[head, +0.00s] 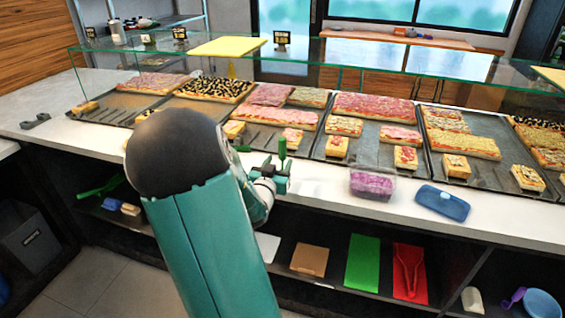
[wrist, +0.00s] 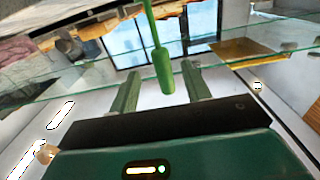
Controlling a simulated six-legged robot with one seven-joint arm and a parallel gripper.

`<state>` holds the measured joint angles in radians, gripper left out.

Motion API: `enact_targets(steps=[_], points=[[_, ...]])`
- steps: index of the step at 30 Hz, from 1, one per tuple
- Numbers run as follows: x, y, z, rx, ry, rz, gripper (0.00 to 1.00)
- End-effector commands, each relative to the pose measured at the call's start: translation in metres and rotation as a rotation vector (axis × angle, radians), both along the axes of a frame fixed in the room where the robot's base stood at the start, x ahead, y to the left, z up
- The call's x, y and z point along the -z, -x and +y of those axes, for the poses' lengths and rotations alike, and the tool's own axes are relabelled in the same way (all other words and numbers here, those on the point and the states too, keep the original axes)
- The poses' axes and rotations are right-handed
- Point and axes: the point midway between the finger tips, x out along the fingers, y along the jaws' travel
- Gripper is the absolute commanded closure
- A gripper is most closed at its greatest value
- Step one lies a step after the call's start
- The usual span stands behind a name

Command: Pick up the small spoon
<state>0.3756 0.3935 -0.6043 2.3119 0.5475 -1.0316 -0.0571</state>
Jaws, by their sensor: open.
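My gripper (head: 274,172) is at the front edge of the counter, in front of the pizza trays. In the wrist view its two green fingers stand apart, and the gripper (wrist: 161,70) is open. A bright green utensil (wrist: 164,72) with a thick handle end and a thin shaft shows between the fingers, with gaps on both sides. Its far end is cut off at the top of the wrist view, so I cannot tell whether it is the small spoon. An upright green piece (head: 283,148) shows at the gripper in the head view.
A glass guard (head: 330,53) runs above the trays of pizza. On the shelf below are a green utensil (head: 100,187), red tongs (head: 409,268) and a purple scoop (head: 515,297).

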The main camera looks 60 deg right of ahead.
Motion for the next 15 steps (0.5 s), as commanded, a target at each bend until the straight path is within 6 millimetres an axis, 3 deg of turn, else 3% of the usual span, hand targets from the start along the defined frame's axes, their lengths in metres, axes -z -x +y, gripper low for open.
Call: enact_targets(steps=[15], points=[[-0.005,-0.012,-0.054,-0.004,0.0,0.001,0.52]])
